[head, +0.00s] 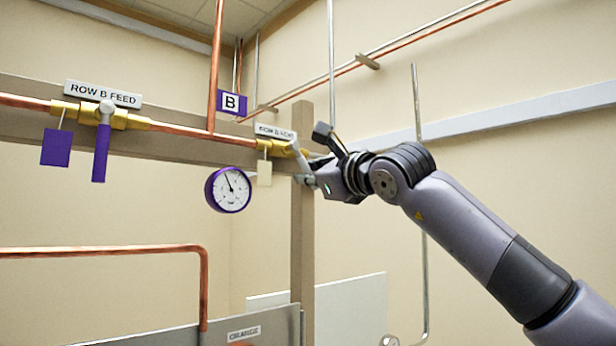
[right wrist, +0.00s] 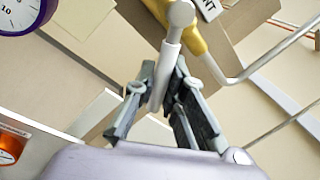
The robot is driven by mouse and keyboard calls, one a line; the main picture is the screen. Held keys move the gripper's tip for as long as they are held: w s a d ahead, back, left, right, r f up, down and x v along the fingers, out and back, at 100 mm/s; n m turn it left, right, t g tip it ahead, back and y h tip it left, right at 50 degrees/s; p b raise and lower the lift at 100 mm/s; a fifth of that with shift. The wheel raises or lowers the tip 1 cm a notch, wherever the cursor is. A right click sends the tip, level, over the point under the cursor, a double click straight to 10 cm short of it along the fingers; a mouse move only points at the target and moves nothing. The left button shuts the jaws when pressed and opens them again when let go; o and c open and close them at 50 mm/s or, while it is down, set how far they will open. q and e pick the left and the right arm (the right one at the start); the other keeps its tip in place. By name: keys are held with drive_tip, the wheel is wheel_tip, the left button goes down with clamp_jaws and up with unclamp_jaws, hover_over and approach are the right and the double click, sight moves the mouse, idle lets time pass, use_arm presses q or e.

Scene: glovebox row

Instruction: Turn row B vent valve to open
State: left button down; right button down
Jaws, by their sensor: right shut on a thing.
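The row B vent valve (head: 279,148) is a brass body at the right end of the copper pipe, under the ROW B VENT label (head: 274,131). Its brass body also shows at the top of the right wrist view (right wrist: 192,38). Its pale grey lever (right wrist: 170,58) runs from a round pivot down between my right gripper's fingers. My right gripper (right wrist: 163,90) is shut on this lever; in the head view the gripper (head: 310,170) partly hides it. My left gripper is not in view.
The ROW B FEED valve (head: 103,117) with a purple lever is at left. A purple-rimmed gauge (head: 228,190) hangs below the pipe, near a pale tag (head: 264,172). A brown post (head: 302,250) stands just below my right gripper. A bent copper pipe (head: 120,251) runs lower left.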

drive_tip(key=c, duration=1.6)
unclamp_jaws()
drive_tip(key=shift+c, duration=0.2)
drive_tip(key=v, duration=1.2)
drive_tip(key=shift+c, duration=0.2)
